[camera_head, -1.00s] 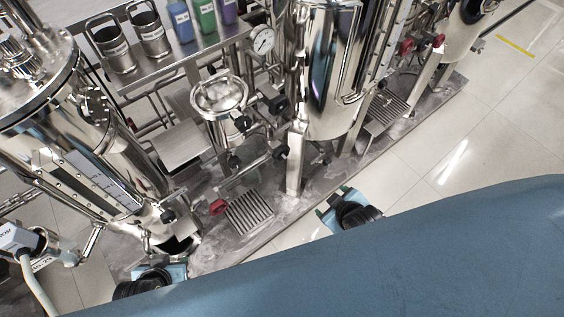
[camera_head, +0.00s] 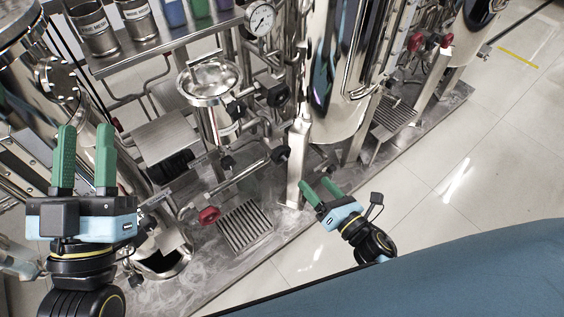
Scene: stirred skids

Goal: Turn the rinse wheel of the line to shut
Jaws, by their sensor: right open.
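Several small valve wheels show on the skid's pipework, and I cannot read which one is labelled rinse. A red wheel (camera_head: 209,215) sits low on the pipe beside the floor grate. Black wheels sit further up: one (camera_head: 277,95) right of the round funnel bowl, one (camera_head: 280,155) by the steel leg. My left gripper (camera_head: 84,150) is raised at the left, its two green fingers upright, apart and empty. My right gripper (camera_head: 317,188) is low, just right of the steel leg, its green fingers spread and empty. It touches no wheel that I can see.
A steel leg (camera_head: 296,165) stands between my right gripper and the red wheel. A large polished tank (camera_head: 340,90) rises behind. A shelf with metal cups (camera_head: 140,20) and a gauge (camera_head: 260,18) are at the top. The tiled floor (camera_head: 440,170) at right is clear.

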